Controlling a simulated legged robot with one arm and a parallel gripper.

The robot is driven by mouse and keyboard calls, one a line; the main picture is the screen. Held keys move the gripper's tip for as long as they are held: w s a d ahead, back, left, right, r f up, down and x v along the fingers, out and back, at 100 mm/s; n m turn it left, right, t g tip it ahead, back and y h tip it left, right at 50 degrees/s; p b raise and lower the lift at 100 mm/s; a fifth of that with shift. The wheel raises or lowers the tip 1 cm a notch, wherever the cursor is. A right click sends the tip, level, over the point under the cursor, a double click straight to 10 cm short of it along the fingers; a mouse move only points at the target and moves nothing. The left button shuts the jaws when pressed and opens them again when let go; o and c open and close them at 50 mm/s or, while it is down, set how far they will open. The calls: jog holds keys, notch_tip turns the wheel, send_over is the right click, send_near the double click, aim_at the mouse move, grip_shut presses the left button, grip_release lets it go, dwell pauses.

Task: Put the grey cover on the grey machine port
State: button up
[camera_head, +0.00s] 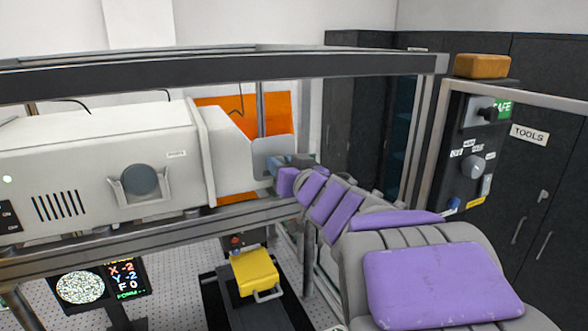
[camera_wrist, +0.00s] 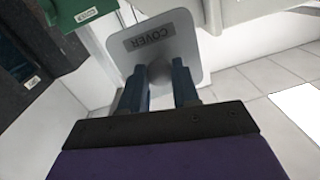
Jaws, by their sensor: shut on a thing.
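The grey cover (camera_wrist: 176,34) is a flat plate with rounded corners, and its label "COVER" appears upside down in the wrist view. My gripper (camera_wrist: 161,78) is shut on a part at the back of the cover, with one blue-grey finger on each side. In the head view the cover (camera_head: 266,152) stands upright at the right end of the pale grey machine (camera_head: 100,150), with my gripper (camera_head: 288,163) on its right. The machine's port is not visible; the cover and the tapered nose hide that end. I cannot tell whether the cover touches the machine.
A dark frame beam (camera_head: 220,62) runs above the machine and a metal rail (camera_head: 150,235) runs below its front. A yellow block (camera_head: 255,272) with a handle sits lower down. A control panel (camera_head: 478,155) and dark cabinets (camera_head: 545,190) stand at right.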

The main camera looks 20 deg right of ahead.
jog(key=w+a+b, duration=0.3)
jog(key=a+b, duration=0.1)
jog(key=a, duration=0.6)
jog(key=w+a+r+b, duration=0.1)
jog(key=w+a+b, duration=0.2)
jog(key=a, duration=0.7)
jog(key=w+a+r+b, duration=0.1)
jog(key=w+a+b, duration=0.3)
jog(key=a, duration=0.7)
jog(key=shift+b, duration=0.7)
jog(key=shift+w+f, duration=0.1)
jog(key=shift+w, duration=0.05)
dwell(0.4)
jog(key=shift+w+d, duration=0.1)
jog(key=shift+w, duration=0.55)
jog(key=shift+w, duration=0.2)
jog(key=shift+w, duration=0.35)
jog(key=shift+w, duration=0.1)
